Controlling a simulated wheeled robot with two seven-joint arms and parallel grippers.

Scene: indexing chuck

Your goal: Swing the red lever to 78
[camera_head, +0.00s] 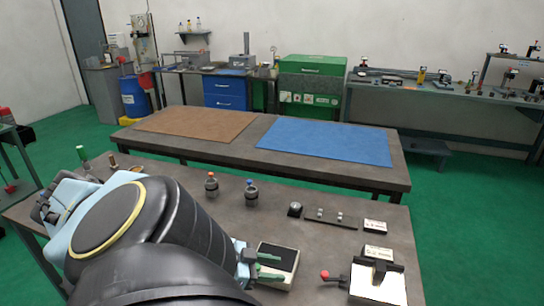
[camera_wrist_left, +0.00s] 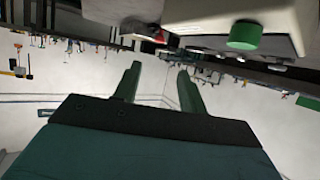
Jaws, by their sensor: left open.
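The red lever (camera_head: 325,275) is a small red knob on a dark arm, at the left side of a white and dark block (camera_head: 378,284) near the table's front right. A red tip (camera_wrist_left: 168,41) at the top of the left wrist view looks like the same lever. My left gripper (camera_head: 270,266) is open and empty, to the left of the lever and apart from it. Its two green fingers (camera_wrist_left: 158,85) stand apart in the left wrist view. No scale or number 78 can be read. My right gripper is not in view.
A green round knob (camera_wrist_left: 243,36) shows in the left wrist view. Small labelled blocks (camera_head: 375,227) and knobbed pieces (camera_head: 252,192) stand farther back. Bare table lies between the box and the lever.

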